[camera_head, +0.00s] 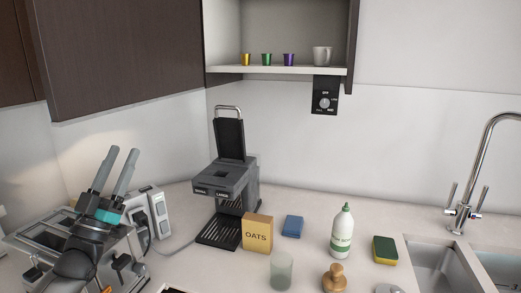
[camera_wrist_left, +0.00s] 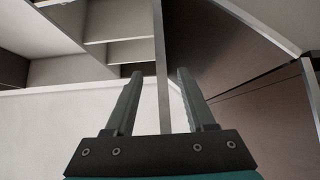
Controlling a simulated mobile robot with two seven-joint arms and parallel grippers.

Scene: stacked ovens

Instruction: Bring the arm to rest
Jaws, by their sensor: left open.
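My left gripper (camera_head: 118,170) is at the left of the head view, pointing up, with its two grey fingers apart and nothing between them. It is in the air in front of a silver appliance and the back wall, below the dark cabinet. In the left wrist view the same gripper (camera_wrist_left: 157,85) is open and empty, facing the underside of cabinets and open shelves. My left arm (camera_head: 75,262) comes up from the lower left and hides part of the silver appliance. My right gripper does not show in either view.
A coffee machine (camera_head: 227,180) with its lever up stands right of the gripper. An oats box (camera_head: 257,233), a glass (camera_head: 282,271), a blue sponge (camera_head: 292,226), a soap bottle (camera_head: 342,232) and a sink (camera_head: 432,262) lie further right. A dark cabinet (camera_head: 120,55) hangs above.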

